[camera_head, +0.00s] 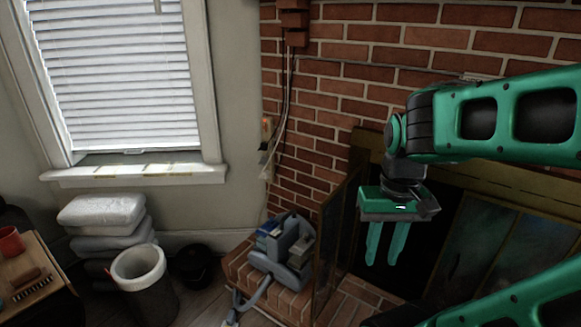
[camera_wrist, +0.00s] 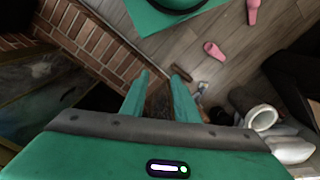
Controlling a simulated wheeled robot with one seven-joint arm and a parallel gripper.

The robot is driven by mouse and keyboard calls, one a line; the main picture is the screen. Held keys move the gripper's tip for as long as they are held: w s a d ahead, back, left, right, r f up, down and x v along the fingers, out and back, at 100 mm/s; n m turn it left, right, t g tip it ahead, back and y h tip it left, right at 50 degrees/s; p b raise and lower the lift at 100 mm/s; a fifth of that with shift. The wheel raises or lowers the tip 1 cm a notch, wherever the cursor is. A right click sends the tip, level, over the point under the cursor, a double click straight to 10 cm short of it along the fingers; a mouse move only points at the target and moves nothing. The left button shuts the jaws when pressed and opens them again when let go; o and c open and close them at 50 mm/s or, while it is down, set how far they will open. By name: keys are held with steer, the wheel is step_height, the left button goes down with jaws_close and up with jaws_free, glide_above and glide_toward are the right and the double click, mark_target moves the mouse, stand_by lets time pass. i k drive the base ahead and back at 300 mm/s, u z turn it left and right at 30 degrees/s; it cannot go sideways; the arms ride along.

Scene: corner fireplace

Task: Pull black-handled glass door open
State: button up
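A glass door panel (camera_head: 337,240) with a dark, brass-coloured frame stands swung out from the left side of the fireplace opening in the head view. To the right, more framed glass panels (camera_head: 478,240) stand across the opening, partly hidden by my arm. I cannot make out a black handle on any panel. My gripper (camera_head: 381,264) points down in front of the dark opening, right of the swung-out panel. Its two green fingers are apart, also in the wrist view (camera_wrist: 161,76), and I see nothing held between them.
A blue-grey tool-like object (camera_head: 285,247) sits on the brick hearth (camera_head: 240,272) left of the door panel. A white-rimmed bin (camera_head: 142,275), a black pot (camera_head: 194,265) and stacked bags (camera_head: 103,222) stand farther left. Pink slippers (camera_wrist: 214,50) lie on the wood floor.

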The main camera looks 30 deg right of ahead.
mark_target(483, 230)
steer(key=z, duration=1.9)
